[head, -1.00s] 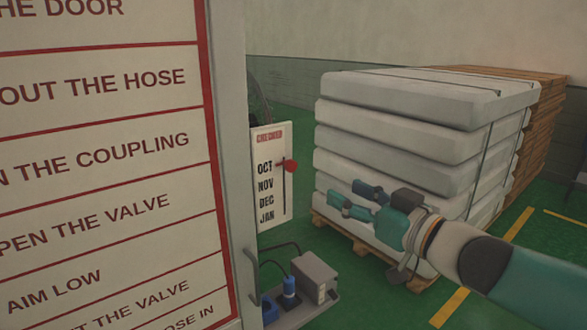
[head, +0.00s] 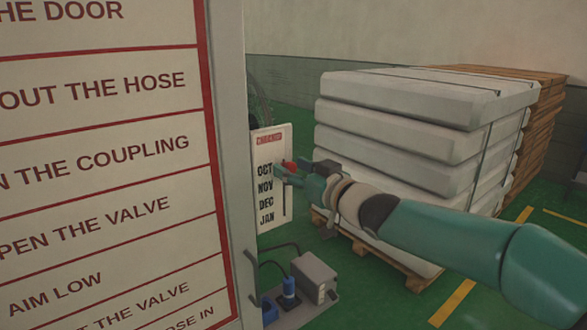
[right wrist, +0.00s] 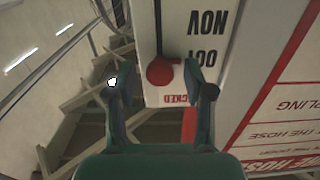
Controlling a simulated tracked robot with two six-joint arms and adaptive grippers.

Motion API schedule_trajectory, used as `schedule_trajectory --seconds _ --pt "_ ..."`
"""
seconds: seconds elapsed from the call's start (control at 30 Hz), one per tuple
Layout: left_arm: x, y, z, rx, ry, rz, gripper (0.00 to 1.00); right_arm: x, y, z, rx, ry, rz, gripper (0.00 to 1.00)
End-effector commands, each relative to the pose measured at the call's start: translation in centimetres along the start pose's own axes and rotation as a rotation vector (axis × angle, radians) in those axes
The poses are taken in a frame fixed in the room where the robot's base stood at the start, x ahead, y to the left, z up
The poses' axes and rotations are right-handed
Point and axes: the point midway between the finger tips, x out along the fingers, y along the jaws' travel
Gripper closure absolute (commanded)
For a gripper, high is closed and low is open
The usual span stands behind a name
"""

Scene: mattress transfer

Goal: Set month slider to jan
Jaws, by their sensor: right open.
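The month board (head: 280,212) is a white panel with a red header and the months OCT, NOV, DEC and JAN from top to bottom. It hangs on the side of the large sign cabinet. Its slider has a red round knob (head: 289,166), which sits level with OCT at the top of a vertical slot. My right gripper (head: 278,175) is open at the board's upper part and partly covers the knob. In the right wrist view the knob (right wrist: 160,71) lies between the two open fingers (right wrist: 160,88), with a gap on both sides. My left gripper is not in view.
The large sign cabinet (head: 100,150) with red-ruled text stands close on the left. Below the board are a grey box (head: 315,275) and a blue plug (head: 288,293) on a shelf. Stacked white mattresses (head: 400,95) on a pallet stand behind my right arm.

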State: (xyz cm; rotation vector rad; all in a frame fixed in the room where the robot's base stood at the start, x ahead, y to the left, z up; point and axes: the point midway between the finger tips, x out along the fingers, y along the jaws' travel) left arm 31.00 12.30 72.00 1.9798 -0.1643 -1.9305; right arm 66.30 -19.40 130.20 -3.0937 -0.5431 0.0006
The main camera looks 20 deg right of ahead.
Motion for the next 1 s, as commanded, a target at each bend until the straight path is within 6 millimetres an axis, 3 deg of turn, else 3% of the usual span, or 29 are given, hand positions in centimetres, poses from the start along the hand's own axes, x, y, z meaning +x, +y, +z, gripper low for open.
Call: schedule_trajectory --seconds 0.2,0.53,0.83,1.0 --pt "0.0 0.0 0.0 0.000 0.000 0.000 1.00 0.1 0.0 0.0 0.000 0.000 0.000 0.48" --pt "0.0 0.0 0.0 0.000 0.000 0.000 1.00 0.1 -0.1 0.0 0.000 0.000 -0.001 1.00" --pt "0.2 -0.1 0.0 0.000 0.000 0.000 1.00 0.1 -0.1 0.2 0.000 -0.001 -0.001 1.00" --pt "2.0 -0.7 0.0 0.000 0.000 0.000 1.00 0.1 -0.1 2.6 -0.001 -0.002 -0.002 1.00"
